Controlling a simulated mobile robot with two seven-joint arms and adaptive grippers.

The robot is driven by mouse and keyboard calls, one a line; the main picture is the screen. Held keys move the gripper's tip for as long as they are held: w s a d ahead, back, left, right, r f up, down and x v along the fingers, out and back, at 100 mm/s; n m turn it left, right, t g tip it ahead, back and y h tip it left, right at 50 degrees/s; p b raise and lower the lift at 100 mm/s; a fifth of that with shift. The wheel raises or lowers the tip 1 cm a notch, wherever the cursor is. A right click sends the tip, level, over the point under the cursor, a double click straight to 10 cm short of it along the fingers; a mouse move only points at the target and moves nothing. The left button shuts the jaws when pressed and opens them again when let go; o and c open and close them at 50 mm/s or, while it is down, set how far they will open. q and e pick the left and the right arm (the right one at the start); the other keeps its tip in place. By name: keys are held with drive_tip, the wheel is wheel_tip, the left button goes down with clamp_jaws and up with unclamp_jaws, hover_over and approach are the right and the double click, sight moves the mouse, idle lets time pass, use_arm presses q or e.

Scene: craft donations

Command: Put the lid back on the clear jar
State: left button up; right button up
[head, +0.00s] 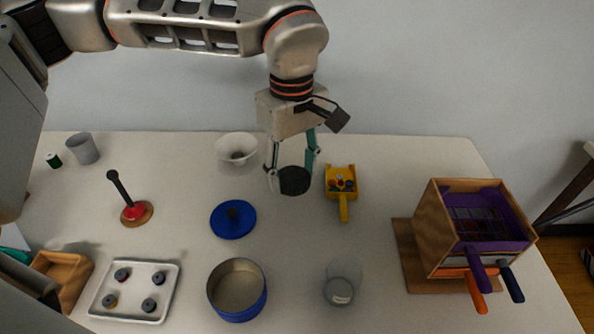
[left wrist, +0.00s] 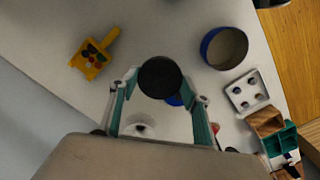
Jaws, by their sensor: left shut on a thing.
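My left gripper (head: 290,173) hangs above the back middle of the table, its fingers closed on a dark round lid (head: 294,181). In the left wrist view the lid (left wrist: 160,77) sits between the fingertips (left wrist: 160,88), its flat round face showing. The clear jar (head: 342,281) stands on the table near the front, open at the top, with a pale patch low inside. It is nearer the front and a little right of the held lid, well apart from it. I do not make out the jar in the left wrist view. My right gripper is not in view.
A blue open tin (head: 237,311) stands left of the jar. A blue lid (head: 228,228) lies behind the tin. A yellow scoop (head: 341,175) with small items lies right of the gripper. A white bowl (head: 237,163) stands behind. A wooden box (head: 448,228) with tools stands at right.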

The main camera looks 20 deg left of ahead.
use_arm(q)
drive_tip(key=s+a+f+m, duration=0.2)
drive_tip(key=a+f+m, duration=0.5)
drive_tip(key=a+m, duration=0.2)
drive_tip(key=shift+a+f+m, duration=0.4)
drive_tip(key=shift+m, duration=0.4)
drive_tip(key=shift+s, duration=0.15)
